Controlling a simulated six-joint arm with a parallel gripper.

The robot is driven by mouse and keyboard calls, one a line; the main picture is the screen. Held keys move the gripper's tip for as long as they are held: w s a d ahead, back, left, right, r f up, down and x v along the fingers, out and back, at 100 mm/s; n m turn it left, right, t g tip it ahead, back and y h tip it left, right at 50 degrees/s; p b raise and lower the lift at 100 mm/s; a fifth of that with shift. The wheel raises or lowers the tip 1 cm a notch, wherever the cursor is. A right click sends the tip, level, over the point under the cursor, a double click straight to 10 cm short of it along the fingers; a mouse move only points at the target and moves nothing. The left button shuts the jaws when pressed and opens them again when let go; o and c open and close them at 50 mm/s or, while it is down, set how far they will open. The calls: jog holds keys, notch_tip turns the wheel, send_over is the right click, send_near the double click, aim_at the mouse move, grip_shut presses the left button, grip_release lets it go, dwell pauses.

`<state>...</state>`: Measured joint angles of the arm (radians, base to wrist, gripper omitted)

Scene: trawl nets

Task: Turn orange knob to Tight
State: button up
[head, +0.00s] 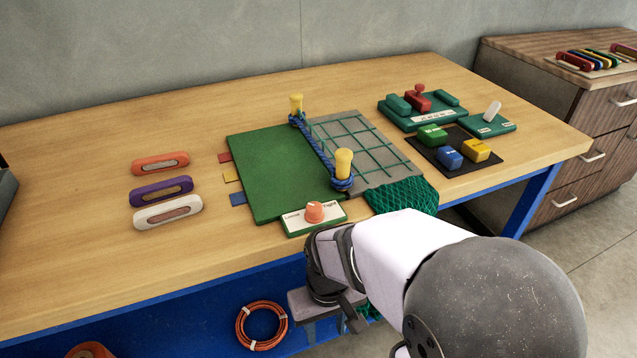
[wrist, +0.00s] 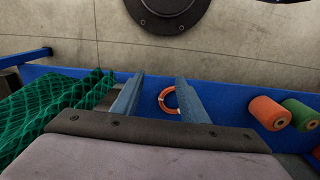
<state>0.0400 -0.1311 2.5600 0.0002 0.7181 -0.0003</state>
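The orange knob (head: 315,211) stands on a small white panel (head: 298,222) on a green base at the table's front edge. The panel has the word Loose at its left and a word at its right that looks like Tight. The knob's pale mark is too small to read surely. My gripper (head: 345,312) is in front of the table edge, below and apart from the knob. In the wrist view its two fingers (wrist: 158,98) are spread with nothing between them. The knob does not show in the wrist view.
Behind the knob is a green board (head: 270,175) with two yellow posts, a blue rope and a grey grid plate (head: 372,165). Green netting (head: 402,196) hangs over the front edge at right. Three netting needles (head: 162,190) lie at left. The wood between is clear.

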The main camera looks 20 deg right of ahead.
jog(key=s+d+r+m+g+p, duration=0.1)
jog(key=d+r+p, duration=0.1)
jog(key=r+p, duration=0.6)
jog(key=s+d+r+m+g+p, duration=0.1)
jog(key=d+r+p, duration=0.1)
jog(key=r+p, duration=0.65)
notch_tip(320, 180, up, 17)
jog(key=m+t+y+p, duration=0.2)
jog(key=m+y+p, duration=0.3)
jog(key=m+p, duration=1.15)
send_over(316, 205)
jog(key=d, duration=0.3)
jog(key=shift+d+f+n+p, duration=0.1)
jog(key=shift+d+n+p, duration=0.1)
jog(key=shift+n+p, duration=0.25)
jog(key=shift+f, duration=0.1)
jog(key=shift+h, duration=0.3)
jog(key=shift+p+x, duration=0.5)
jog(key=shift+x, duration=3.05)
grip_shut()
